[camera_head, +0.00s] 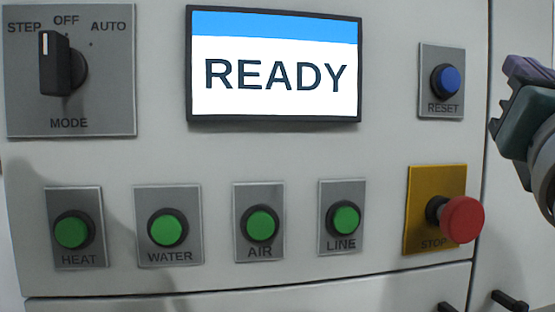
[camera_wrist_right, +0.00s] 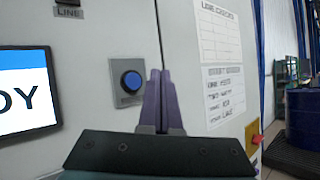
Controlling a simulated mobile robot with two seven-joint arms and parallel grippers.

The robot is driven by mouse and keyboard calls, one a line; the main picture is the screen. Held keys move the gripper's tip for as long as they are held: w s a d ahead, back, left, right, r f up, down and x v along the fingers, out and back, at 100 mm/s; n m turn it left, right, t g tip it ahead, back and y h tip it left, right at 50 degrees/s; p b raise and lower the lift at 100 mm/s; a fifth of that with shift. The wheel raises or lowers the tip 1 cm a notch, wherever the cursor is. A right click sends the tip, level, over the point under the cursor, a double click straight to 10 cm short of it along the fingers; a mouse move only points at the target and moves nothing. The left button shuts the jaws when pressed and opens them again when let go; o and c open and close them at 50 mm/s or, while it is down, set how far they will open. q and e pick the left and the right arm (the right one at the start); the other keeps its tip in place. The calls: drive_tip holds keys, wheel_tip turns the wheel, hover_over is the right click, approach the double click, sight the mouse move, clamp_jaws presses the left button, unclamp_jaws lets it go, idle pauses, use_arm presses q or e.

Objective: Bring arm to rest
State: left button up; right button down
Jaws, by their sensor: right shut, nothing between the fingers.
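My right gripper (camera_head: 512,85) is at the right edge of the head view, in front of the panel and to the right of the blue RESET button (camera_head: 445,80). In the right wrist view its two purple fingers (camera_wrist_right: 160,85) are together with nothing between them. The RESET button (camera_wrist_right: 131,80) shows there just left of the fingers, apart from them. The screen (camera_head: 275,70) reads READY. My left gripper is in neither view.
The panel has a MODE knob (camera_head: 62,62), green HEAT (camera_head: 72,230), WATER (camera_head: 167,229), AIR (camera_head: 260,223) and LINE (camera_head: 346,220) buttons, and a protruding red STOP button (camera_head: 462,219). A paper sheet (camera_wrist_right: 222,95) and a blue drum (camera_wrist_right: 306,118) are to the right.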

drive_tip(key=s+a+f+n+t+y, duration=0.1)
drive_tip(key=a+n+t+y, duration=0.1)
drive_tip(key=a+n+y, duration=0.75)
drive_tip(key=a+f+n+t+y, duration=0.1)
drive_tip(key=a+n+y, duration=0.3)
drive_tip(key=n+y, duration=1)
drive_tip(key=s+a+f+n+g+h, duration=0.1)
drive_tip(key=a+f+n+g, duration=0.1)
drive_tip(key=f+n+g, duration=0.35)
drive_tip(key=s+a+f+n+g, duration=0.1)
drive_tip(key=a+f+n+g, duration=0.15)
drive_tip(key=f+n, duration=0.5)
drive_tip(key=s+d+f+n+g+h, duration=0.1)
drive_tip(key=s+f+n+g+h, duration=0.15)
drive_tip(key=f+n, duration=0.2)
drive_tip(key=s+d+f+n+g+h, duration=0.1)
drive_tip(key=s+d+f+n+g, duration=0.15)
drive_tip(key=f, duration=0.35)
drive_tip(key=s+d+f+n+g+h, duration=0.4)
drive_tip(key=s+d+f+g+h, duration=0.2)
drive_tip(key=s+d+f, duration=0.4)
wheel_tip(320, 180, up, 30)
drive_tip(key=a+p, duration=0.1)
drive_tip(key=p, duration=2.8)
drive_tip(key=shift+s, duration=0.4)
drive_tip(key=c, duration=1.6)
unclamp_jaws()
